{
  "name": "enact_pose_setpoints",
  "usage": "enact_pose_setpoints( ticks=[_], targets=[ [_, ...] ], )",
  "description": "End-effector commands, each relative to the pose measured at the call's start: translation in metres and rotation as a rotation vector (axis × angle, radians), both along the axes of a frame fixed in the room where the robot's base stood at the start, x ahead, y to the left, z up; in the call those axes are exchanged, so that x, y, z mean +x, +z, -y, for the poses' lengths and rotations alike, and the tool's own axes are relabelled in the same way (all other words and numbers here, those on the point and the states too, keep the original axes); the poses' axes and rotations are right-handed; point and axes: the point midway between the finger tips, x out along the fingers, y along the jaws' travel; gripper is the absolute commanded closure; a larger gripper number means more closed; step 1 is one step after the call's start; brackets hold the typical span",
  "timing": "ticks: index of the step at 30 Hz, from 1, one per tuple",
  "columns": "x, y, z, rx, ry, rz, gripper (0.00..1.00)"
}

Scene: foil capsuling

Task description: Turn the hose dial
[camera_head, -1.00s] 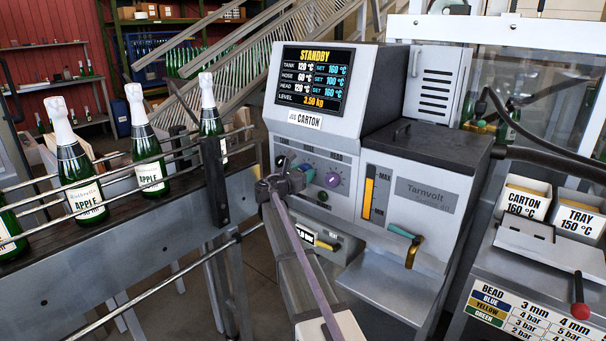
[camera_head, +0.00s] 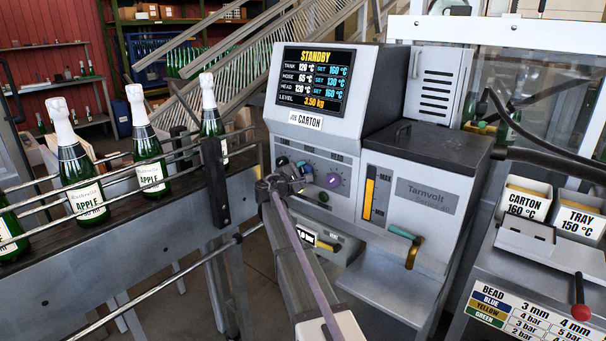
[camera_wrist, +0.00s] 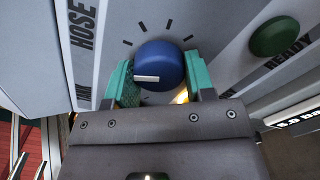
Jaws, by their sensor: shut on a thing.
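The hose dial is a round blue knob (camera_wrist: 158,62) with a white pointer mark, which lies to the left in the wrist view. The word HOSE is printed on the panel beside it. My gripper (camera_wrist: 158,85) is shut on the dial, with one teal finger on each side of it. In the head view my gripper (camera_head: 285,181) is at the front panel of the grey machine (camera_head: 425,195) and hides part of the knob row. The screen (camera_head: 311,80) reads STANDBY, with hose at 65 °C and hose set at 130 °C; tank and head are set at 160 °C.
A purple knob (camera_head: 333,180) sits right of my gripper on the panel. A green button (camera_wrist: 275,37) is close to the dial in the wrist view. The bottle conveyor rail (camera_head: 130,225) runs to the left. A label under the screen (camera_head: 305,121) reads CARTON.

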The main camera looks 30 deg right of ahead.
Motion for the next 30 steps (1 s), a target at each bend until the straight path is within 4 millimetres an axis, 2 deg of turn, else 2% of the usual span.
enact_pose_setpoints(
  ticks=[21,30],
  targets=[
    [0.0011,0.0031,-0.0002,0.250,0.001,0.627,0.74],
    [0.0010,0.0040,-0.0002,0.336,0.001,0.841,0.74]
  ],
)
